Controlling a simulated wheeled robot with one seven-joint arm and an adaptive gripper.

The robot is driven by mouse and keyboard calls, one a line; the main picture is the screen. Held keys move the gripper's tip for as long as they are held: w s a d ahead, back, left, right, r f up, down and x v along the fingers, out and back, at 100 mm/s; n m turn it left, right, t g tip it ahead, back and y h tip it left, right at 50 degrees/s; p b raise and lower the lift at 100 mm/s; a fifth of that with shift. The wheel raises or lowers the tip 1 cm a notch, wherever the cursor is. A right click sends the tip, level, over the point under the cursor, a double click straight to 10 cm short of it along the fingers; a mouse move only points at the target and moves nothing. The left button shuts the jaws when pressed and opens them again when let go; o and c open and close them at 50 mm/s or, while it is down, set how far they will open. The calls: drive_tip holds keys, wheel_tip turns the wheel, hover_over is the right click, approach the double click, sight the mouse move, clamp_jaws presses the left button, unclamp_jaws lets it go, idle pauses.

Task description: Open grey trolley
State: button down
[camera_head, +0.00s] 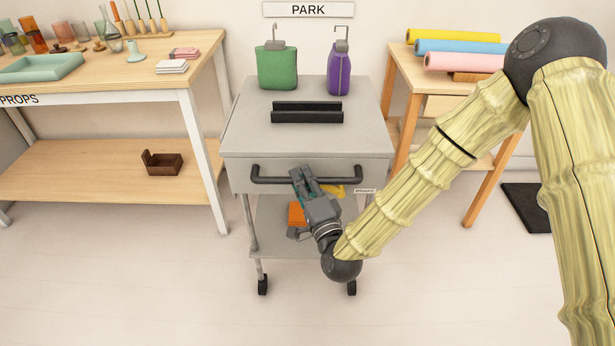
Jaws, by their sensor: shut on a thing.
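The grey trolley (240,138) stands in the middle of the camera_head view, under the PARK sign, on black wheels. Its top drawer front (240,177) carries a long dark handle bar (270,180). The drawer looks closed, flush under the top. My gripper (301,177) reaches up from the front and is shut on the handle bar near its middle. The fingers hide that part of the bar, and my wrist hides part of the lower shelf.
A green container (277,68), a purple one (339,73) and a black rack (307,113) stand on the trolley top. A props table (130,75) is at left, a wooden stand (398,80) with coloured rolls at right. The floor in front is clear.

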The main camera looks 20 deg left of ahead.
drive_tip(key=c, duration=1.4)
unclamp_jaws()
drive_tip(key=shift+o, duration=0.2)
drive_tip(key=shift+s+d, duration=0.1)
drive_tip(key=v, duration=1.2)
